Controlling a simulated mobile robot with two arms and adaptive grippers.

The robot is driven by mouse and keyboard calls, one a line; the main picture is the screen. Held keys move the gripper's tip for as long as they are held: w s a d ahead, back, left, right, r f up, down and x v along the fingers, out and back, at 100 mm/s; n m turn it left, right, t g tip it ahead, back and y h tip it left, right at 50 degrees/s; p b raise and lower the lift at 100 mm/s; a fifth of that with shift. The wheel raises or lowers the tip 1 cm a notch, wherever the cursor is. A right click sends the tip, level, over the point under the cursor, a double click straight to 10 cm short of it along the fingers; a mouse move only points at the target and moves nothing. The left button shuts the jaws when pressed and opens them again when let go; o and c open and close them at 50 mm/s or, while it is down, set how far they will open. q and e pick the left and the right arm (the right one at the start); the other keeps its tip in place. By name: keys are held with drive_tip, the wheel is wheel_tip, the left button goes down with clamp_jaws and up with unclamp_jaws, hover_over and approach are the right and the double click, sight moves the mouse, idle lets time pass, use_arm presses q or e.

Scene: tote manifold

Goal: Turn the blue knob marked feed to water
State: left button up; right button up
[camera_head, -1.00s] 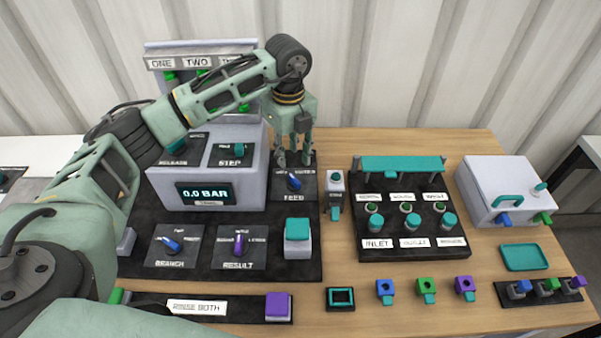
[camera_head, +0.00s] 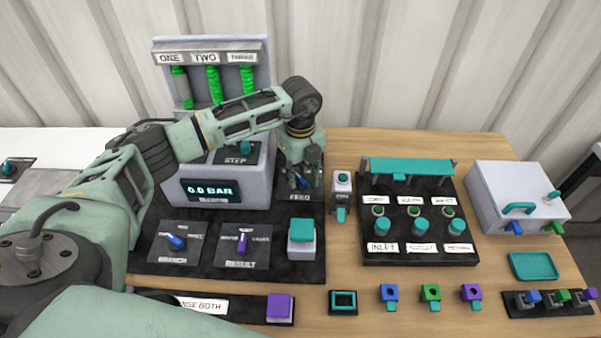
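The blue feed knob (camera_head: 302,183) sits on a black plate marked FEED, right of the grey display box. My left gripper (camera_head: 304,183) points down at it from above. Its fingers stand apart on either side of the knob, with a gap that looks wider than the knob. The fingers and wrist hide much of the knob and the upper lettering of its plate, so I cannot read its setting or tell whether they touch. My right gripper is not in view.
The display box (camera_head: 228,190) reads 0.0 BAR, close left of my gripper. A white post with a teal part (camera_head: 342,185) stands close right. The branch knob (camera_head: 175,241), result knob (camera_head: 241,242) and teal button (camera_head: 301,231) are in front. A valve panel (camera_head: 460,192) stands further right.

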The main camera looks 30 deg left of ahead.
use_arm(q)
clamp_jaws()
drive_tip(key=shift+m, duration=0.3)
idle(0.3)
drive_tip(key=shift+m+b, duration=0.8)
drive_tip(key=shift+m, duration=0.2)
drive_tip(key=m+b, duration=0.2)
drive_tip(key=m, duration=0.2)
drive_tip(key=m+b, duration=0.2)
drive_tip(key=m, duration=0.2)
drive_tip(key=shift+w, duration=0.1)
drive_tip(key=shift+r+m+b, duration=0.1)
drive_tip(key=shift+m+b, duration=0.75)
drive_tip(key=shift+m, duration=0.75)
